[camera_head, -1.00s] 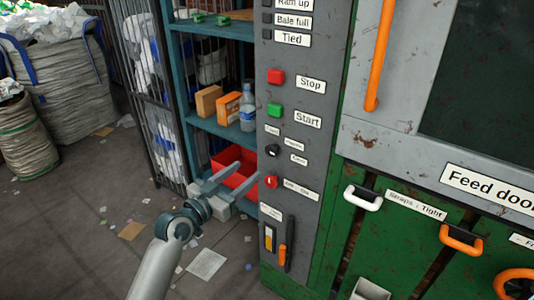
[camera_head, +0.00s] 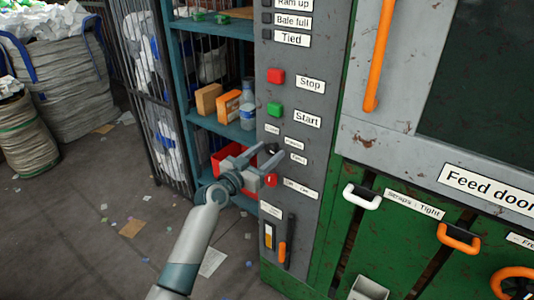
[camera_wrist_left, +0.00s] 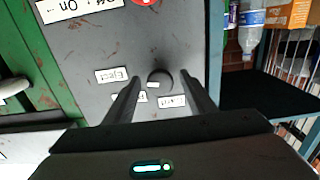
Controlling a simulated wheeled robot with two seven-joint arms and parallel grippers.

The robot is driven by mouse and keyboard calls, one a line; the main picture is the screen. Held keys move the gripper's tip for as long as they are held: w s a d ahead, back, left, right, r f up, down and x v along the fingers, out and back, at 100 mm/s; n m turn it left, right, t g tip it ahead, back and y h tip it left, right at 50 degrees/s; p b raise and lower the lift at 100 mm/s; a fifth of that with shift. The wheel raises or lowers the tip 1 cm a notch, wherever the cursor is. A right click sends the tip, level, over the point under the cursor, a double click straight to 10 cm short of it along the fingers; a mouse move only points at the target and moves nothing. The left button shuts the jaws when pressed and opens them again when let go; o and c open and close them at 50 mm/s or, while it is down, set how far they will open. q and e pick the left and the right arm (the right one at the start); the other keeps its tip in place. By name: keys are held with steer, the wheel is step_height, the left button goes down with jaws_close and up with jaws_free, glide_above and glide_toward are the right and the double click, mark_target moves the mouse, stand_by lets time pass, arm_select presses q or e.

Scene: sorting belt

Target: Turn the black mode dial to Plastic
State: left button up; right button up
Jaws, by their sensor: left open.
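The black mode dial (camera_head: 273,148) is on the grey control panel (camera_head: 318,150), below the green Start button, and is partly covered by my gripper in the head view. In the left wrist view the round dark dial (camera_wrist_left: 160,77) shows between the finger ends, with small white labels around it. The labels are too small or upside down to read surely, so I cannot tell the dial's setting. My left gripper (camera_head: 274,155) is open, its fingers pointing at the panel on both sides of the dial. I cannot tell whether they touch it. My right gripper is not in view.
A red Stop button (camera_head: 276,76) and green Start button (camera_head: 274,109) sit above the dial. A red knob (camera_head: 271,180) is just below it, and an orange lever (camera_head: 283,253) lower down. A shelf (camera_head: 216,126) with boxes and a bottle stands left of the panel.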

arm_select(q)
steer(key=shift+c, duration=0.3)
steer(key=c, duration=1)
steer(key=shift+o, duration=0.2)
